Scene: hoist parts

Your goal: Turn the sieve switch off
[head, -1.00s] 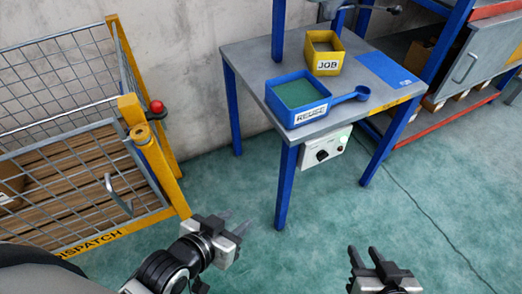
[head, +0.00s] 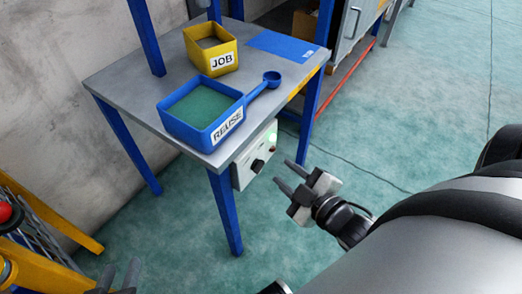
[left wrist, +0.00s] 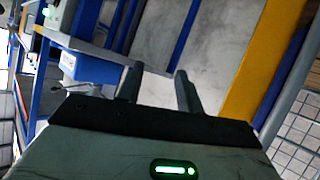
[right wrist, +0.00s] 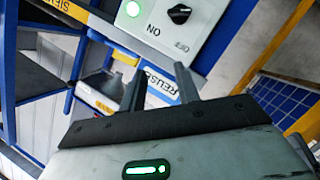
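The sieve switch is a black knob (head: 257,166) on a pale control box (head: 243,175) under the front edge of the table. The knob (right wrist: 179,13) also shows in the right wrist view, with "ON" and another label near it. A round green light (right wrist: 133,9) beside it glows. I cannot tell exactly which label the knob points to. My right gripper (head: 283,173) is open and empty, a short way right of the knob and apart from it. My left gripper (head: 122,272) is at the lower left of the head view, open and empty, away from the box.
The grey table (head: 118,82) carries a blue REUSE tray (head: 200,135), a blue scoop (head: 271,79), a yellow JOB bin (head: 212,62) and a blue mat (head: 287,48). A blue table leg (head: 226,215) stands left of the box. A yellow cage with a red button (head: 5,212) is at lower left.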

